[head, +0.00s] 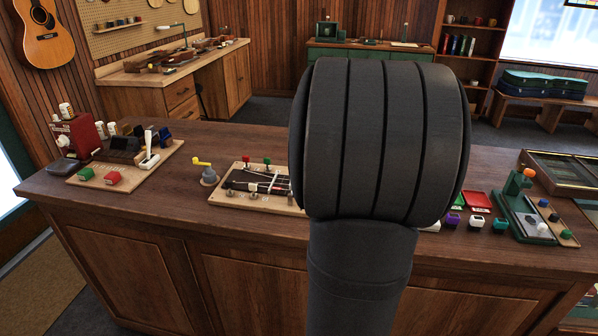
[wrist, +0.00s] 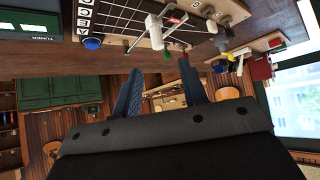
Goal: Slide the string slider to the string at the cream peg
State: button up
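The tuning board (head: 232,199) lies on the counter, with a black fretboard (head: 245,183), a red peg (head: 246,160) and a green peg (head: 267,162) along its back edge. My own arm hides its right part. In the wrist view a blue peg (wrist: 92,43) stands at the board's left. A white upright block (wrist: 154,32) stands by the strings, with a red mark (wrist: 175,17) close by; I cannot tell whether this block is the slider or the cream peg. My gripper (wrist: 160,66) is open and empty, its fingers apart below the board's edge in the picture.
A yellow-handled crank (head: 205,170) stands left of the board. Further left is a tray (head: 88,180) with red and green blocks. Small coloured blocks (head: 475,221) and a green stand (head: 519,213) are at the right. Bare counter (head: 180,205) lies between the tray and board.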

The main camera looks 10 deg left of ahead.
jog(key=v, duration=0.7)
jog(key=shift+r, duration=0.2)
jog(key=shift+s+f, duration=0.1)
jog(key=x, duration=1.7)
jog(key=shift+f, duration=0.15)
